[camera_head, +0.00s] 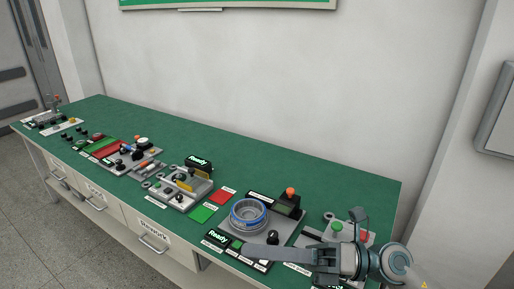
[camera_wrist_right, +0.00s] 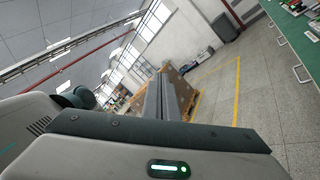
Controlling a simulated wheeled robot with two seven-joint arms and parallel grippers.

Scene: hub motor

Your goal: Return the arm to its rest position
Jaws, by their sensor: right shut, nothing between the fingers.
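My right arm comes in at the lower right of the head view. Its gripper (camera_head: 250,252) points left over the front right part of the green bench (camera_head: 330,178). The gripper is shut and nothing shows between its fingers. In the right wrist view the closed fingers (camera_wrist_right: 165,98) stand together against the room, with the floor and boxes behind them. A round hub motor (camera_head: 248,215) with a blue rim sits on a grey station just beyond the gripper, apart from the fingers as far as I can tell. My left gripper is not in view.
The station carries an orange button (camera_head: 290,192) and a "Ready" display. A green pad (camera_head: 203,213) and a red pad (camera_head: 221,197) lie left of it. Several other fixtures line the bench to the left. The bench's back strip is clear. Drawers (camera_head: 150,240) face the front.

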